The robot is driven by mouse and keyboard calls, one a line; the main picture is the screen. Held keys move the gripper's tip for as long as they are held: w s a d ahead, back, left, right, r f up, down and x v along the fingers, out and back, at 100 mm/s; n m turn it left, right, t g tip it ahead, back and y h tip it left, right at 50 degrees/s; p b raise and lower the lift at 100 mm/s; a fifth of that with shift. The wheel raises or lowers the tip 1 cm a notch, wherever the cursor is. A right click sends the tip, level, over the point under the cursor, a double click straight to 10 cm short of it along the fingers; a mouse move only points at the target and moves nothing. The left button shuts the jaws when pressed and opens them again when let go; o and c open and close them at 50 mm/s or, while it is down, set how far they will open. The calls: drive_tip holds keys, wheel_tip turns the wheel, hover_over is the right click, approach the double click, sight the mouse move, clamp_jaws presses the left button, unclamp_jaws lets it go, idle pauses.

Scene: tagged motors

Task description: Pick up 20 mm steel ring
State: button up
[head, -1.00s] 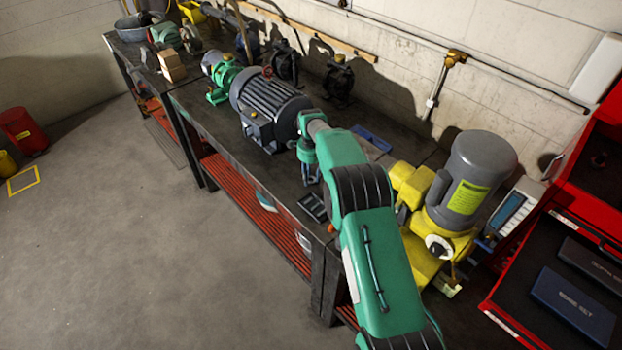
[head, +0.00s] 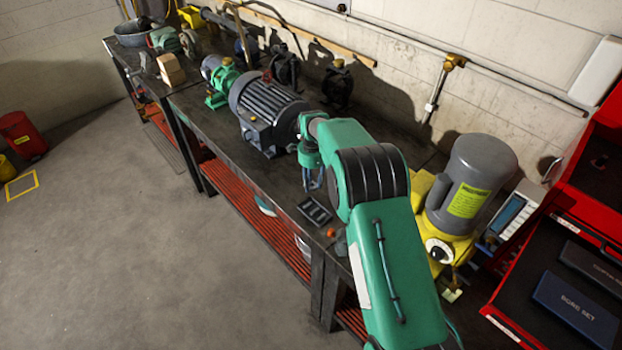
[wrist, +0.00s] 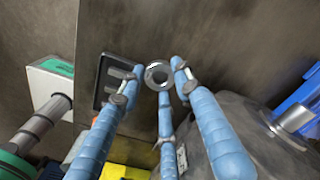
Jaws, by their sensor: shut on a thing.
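The steel ring (wrist: 158,75) is a small grey ring with a dark hole, in the middle of the wrist view. My gripper (wrist: 160,72) has three blue fingers, and their tips are closed around the ring. In the head view my gripper (head: 314,180) points down over the bench, beside the large motor. The ring cannot be made out in the head view. A dark slotted tray (head: 315,211) lies on the bench near the gripper. The tray also shows in the wrist view (wrist: 100,92), just left of the ring.
A dark ribbed motor (head: 268,110) stands left of my gripper on the bench (head: 225,142). A yellow-and-grey machine (head: 472,185) stands to the right. A small orange thing (head: 331,232) lies near the bench's front edge. Red drawers (head: 545,275) are at far right.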

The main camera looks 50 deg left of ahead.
drive_tip(key=shift+s+d+r+b, duration=0.1)
drive_tip(key=shift+s+d+r, duration=0.1)
drive_tip(key=shift+s+d, duration=1.2)
drive_tip(key=shift+s+d+r+b, duration=0.15)
drive_tip(key=shift+s+d, duration=0.6)
drive_tip(key=shift+d, duration=1.1)
drive_tip(key=shift+s+d+r+b, duration=0.1)
drive_tip(key=shift+s+d+r, duration=0.1)
drive_tip(key=shift+s+d, duration=1.2)
